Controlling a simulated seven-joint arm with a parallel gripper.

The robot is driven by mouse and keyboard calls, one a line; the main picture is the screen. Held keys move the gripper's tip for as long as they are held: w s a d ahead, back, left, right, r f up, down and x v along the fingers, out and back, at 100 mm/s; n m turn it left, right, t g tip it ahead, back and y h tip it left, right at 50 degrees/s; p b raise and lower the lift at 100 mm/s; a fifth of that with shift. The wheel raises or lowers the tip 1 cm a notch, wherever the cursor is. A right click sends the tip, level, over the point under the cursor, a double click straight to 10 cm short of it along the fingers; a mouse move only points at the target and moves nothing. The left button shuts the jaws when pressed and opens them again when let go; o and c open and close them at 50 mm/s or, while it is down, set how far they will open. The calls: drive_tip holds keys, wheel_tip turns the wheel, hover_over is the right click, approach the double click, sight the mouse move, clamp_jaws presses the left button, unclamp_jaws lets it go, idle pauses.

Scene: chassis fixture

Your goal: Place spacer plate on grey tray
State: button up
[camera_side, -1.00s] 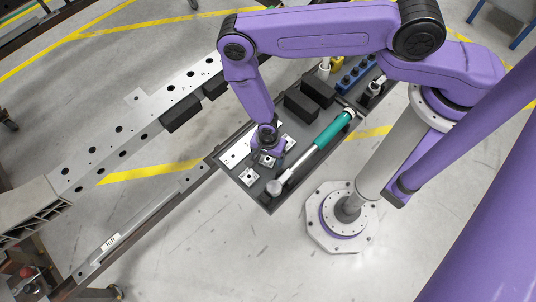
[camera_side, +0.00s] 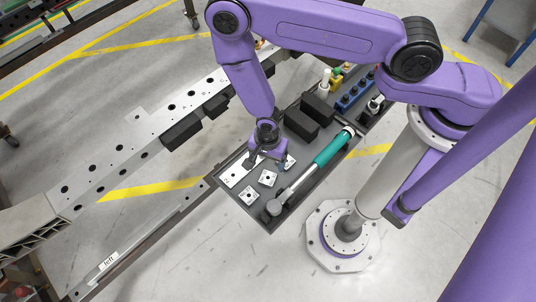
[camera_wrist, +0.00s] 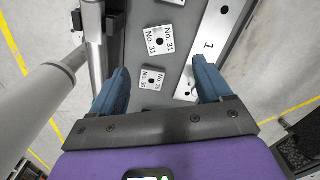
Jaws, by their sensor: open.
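The dark grey tray (camera_side: 262,222) holds small square white plates. One plate (camera_side: 268,178) lies just below my gripper (camera_side: 263,158), another plate (camera_side: 249,196) nearer the tray's front corner, and a third is partly hidden beside my gripper. In the wrist view a small plate marked No. 36 (camera_wrist: 152,79) and a larger plate marked No. 31 (camera_wrist: 160,41) lie flat on the tray. They show ahead of and between my open fingers (camera_wrist: 160,66), which hold nothing. I cannot tell which one is the spacer plate.
A long white strip marked 1 (camera_wrist: 210,35) lies along the tray's side. A teal-handled tool (camera_side: 328,152) lies along the other side. Black blocks (camera_side: 301,125) and a blue block with knobs (camera_side: 355,88) stand farther back. A long perforated beam (camera_side: 110,155) runs at left.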

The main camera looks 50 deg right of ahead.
wheel_tip(320, 180, up, 21)
drive_tip(key=w+d+n, duration=0.2)
drive_tip(key=n, duration=1)
drive_tip(key=s+d+r+n, duration=1.4)
drive_tip(key=s+r, duration=0.1)
drive_tip(key=r, duration=0.1)
drive_tip(key=shift+s+r, duration=0.2)
drive_tip(key=shift+r, duration=0.15)
drive_tip(key=shift+d, duration=0.1)
